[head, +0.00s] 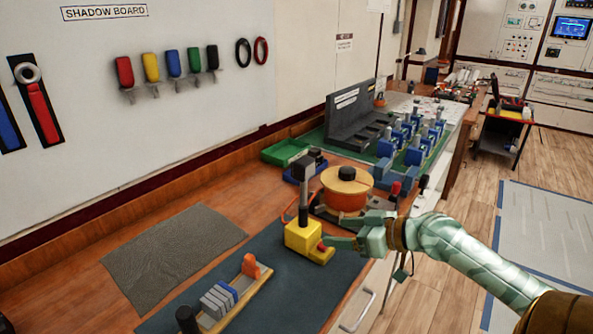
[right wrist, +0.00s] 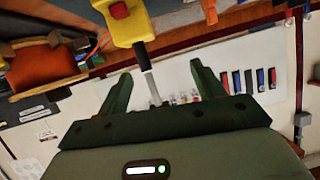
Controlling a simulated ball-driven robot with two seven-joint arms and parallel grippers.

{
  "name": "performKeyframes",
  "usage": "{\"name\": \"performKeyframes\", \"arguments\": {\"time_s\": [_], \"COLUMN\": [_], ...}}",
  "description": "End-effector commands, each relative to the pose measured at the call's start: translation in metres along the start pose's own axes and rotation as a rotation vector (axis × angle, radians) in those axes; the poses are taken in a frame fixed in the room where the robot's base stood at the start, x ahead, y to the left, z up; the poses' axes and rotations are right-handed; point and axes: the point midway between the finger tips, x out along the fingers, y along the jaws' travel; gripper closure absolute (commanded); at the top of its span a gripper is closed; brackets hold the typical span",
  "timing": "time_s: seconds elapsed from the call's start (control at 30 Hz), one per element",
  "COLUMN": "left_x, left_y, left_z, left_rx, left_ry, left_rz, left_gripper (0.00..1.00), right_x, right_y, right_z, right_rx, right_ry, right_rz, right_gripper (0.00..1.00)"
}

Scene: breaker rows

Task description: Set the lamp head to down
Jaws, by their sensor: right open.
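The lamp has a yellow base (head: 308,240) with a red button on its front right. A dark upright stem (head: 303,212) rises from the base to a blackish lamp head (head: 303,164) at the top. My right gripper (head: 350,230) is open, just right of the base and stem, with its fingers toward them. In the right wrist view the yellow base (right wrist: 127,22) is at the top, and the stem (right wrist: 143,56) reaches toward the space between my open fingers (right wrist: 160,85). I see nothing gripped. My left gripper is out of view.
An orange spool (head: 345,198) stands close behind the lamp. A rack with grey-blue pieces (head: 220,300) and an orange block lies in front on the dark mat. Blue breakers (head: 413,155) stand farther back. A grey mat (head: 175,243) at left is bare.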

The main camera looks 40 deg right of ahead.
Motion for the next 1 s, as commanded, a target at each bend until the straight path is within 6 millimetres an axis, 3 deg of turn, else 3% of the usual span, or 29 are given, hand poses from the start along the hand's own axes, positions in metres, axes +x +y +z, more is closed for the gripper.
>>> {"name": "performKeyframes", "arguments": {"time_s": [0.1,0.13,0.33,1.0], "left_x": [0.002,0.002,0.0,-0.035], "left_y": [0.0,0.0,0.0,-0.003], "left_z": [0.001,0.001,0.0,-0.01], "left_rx": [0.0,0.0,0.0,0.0], "left_ry": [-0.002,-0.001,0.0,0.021], "left_rz": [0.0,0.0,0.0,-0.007], "left_gripper": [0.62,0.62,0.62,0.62], "right_x": [-0.044,-0.05,-0.049,0.064], "right_y": [0.02,0.021,0.022,0.029], "right_z": [-0.064,-0.078,-0.094,-0.143], "right_rx": [0.013,-0.001,-0.075,-0.076], "right_ry": [0.282,0.329,0.392,0.395], "right_rz": [0.049,0.052,0.07,0.073], "right_gripper": [0.33,0.33,0.33,0.33]}}
